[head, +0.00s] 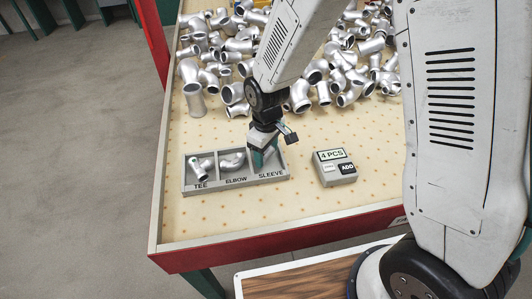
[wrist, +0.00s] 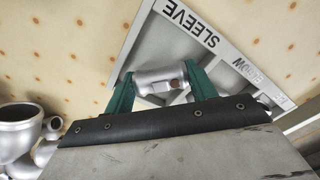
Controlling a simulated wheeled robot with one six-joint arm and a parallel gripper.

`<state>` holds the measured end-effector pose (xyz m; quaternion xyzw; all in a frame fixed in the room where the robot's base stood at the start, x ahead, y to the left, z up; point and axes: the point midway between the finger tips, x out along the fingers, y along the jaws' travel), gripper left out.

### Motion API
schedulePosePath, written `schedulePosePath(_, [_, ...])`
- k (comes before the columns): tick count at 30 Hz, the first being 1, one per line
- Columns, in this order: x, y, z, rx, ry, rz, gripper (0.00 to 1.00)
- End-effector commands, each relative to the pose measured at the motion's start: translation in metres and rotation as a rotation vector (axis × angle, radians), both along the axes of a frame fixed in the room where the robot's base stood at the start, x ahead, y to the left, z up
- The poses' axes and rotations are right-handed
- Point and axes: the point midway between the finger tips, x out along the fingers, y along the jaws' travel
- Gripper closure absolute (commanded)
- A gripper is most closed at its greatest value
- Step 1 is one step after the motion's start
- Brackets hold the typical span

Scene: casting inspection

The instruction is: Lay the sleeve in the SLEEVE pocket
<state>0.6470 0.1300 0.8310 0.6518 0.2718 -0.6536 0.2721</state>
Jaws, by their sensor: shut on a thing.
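My gripper (head: 262,158) is over the SLEEVE pocket at the right end of the grey tray (head: 235,180). In the wrist view its green fingers (wrist: 157,84) are shut on the silver sleeve (wrist: 158,80), one at each end. The sleeve is a short metal tube, lying sideways in the jaws against the SLEEVE pocket. I cannot tell whether it touches the pocket floor. In the head view the fingers mostly hide it. A tee (head: 201,168) lies in the TEE pocket and an elbow (head: 232,161) lies in the ELBOW pocket.
A heap of silver pipe fittings (head: 350,75) covers the back of the table. A grey box (head: 335,170) reading "4 PCS" with an ADD button is right of the tray. The front of the perforated table top is clear.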

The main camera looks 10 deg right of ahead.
Motion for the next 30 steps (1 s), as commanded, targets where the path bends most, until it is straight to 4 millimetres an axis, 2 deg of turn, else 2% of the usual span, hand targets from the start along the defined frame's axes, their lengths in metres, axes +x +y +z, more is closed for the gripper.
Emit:
schedulePosePath(3, [0.0, 0.0, -0.01, 0.001, -0.001, 0.0, 0.76])
schedulePosePath(13, [0.0, 0.0, -0.013, 0.001, -0.001, 0.0, 0.76])
schedulePosePath(14, [0.0, 0.0, -0.013, 0.001, -0.001, 0.0, 0.38])
schedulePosePath(15, [0.0, 0.0, -0.013, 0.0, -0.001, 0.0, 0.35])
schedulePosePath(24, [0.0, 0.001, -0.011, 0.001, -0.002, 0.0, 0.35])
schedulePosePath(28, [0.001, 0.001, 0.002, 0.002, -0.005, 0.0, 0.35])
schedulePosePath(30, [0.001, 0.001, 0.015, 0.003, -0.007, -0.001, 0.35])
